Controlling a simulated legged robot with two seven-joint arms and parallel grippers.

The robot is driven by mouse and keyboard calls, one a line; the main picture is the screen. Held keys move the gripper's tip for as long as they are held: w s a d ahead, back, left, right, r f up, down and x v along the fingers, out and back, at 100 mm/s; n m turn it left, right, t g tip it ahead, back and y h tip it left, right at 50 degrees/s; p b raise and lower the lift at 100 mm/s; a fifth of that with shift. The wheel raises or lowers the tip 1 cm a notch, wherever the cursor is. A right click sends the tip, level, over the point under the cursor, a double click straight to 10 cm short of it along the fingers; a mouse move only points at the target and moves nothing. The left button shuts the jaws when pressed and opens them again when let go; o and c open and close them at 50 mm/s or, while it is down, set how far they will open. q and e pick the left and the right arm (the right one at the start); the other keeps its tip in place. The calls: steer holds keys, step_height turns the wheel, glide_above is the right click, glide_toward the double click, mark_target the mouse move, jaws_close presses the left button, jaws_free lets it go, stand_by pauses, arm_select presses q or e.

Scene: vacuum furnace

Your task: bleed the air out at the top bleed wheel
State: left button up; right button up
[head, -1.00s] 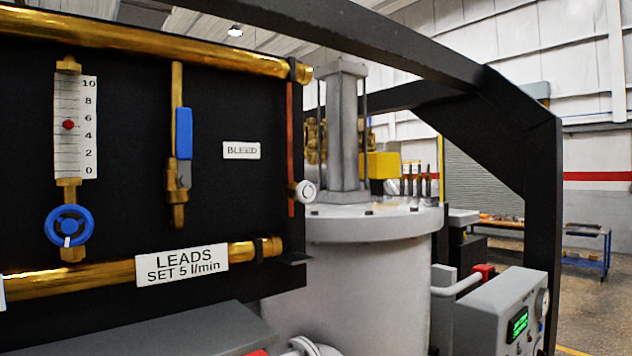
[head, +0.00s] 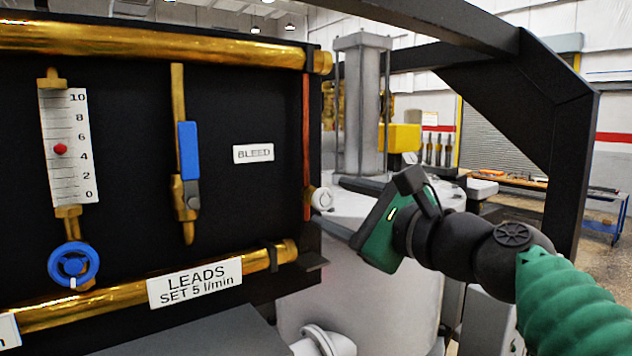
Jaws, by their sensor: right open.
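The bleed wheel (head: 321,198) is a small white knob at the foot of a thin copper pipe (head: 306,140), at the right edge of the black panel. The BLEED label (head: 253,153) is to its left. My right gripper (head: 335,203) comes in from the right with its dark fingers pointing left, open, one above and one below the wheel's height. Its tips are close to the wheel. I cannot tell whether they touch it or how far they reach around it. Nothing shows between the fingers apart from the wheel's near side. My left gripper is not in view.
The black panel (head: 120,225) also carries a flow gauge (head: 70,145), a blue hand wheel (head: 73,265), a blue-handled valve (head: 188,150) and brass pipes. The grey vessel (head: 375,310) stands behind my right arm. A dark frame beam (head: 440,20) crosses above.

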mark_target(313, 195)
steer(key=w+a, duration=0.1)
steer(key=w+a+p, duration=0.1)
steer(key=w+a, duration=0.1)
steer(key=a, duration=0.1)
steer(key=shift+w+a+r+p, duration=0.1)
steer(key=shift+w+r+p, duration=0.15)
steer(key=shift+r+p, duration=0.1)
steer(key=shift+w+a+f, duration=0.15)
steer(key=shift+w+a, duration=0.05)
steer(key=shift+a, duration=0.15)
steer(key=shift+w+d+f, duration=0.1)
steer(key=shift+w+d, duration=0.05)
steer(key=shift+d, duration=0.05)
steer(key=shift+w+d, duration=0.1)
steer(key=shift+d, duration=0.15)
steer(key=c, duration=0.4)
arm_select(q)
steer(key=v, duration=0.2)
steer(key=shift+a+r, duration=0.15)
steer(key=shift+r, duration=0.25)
arm_select(e)
jaws_close()
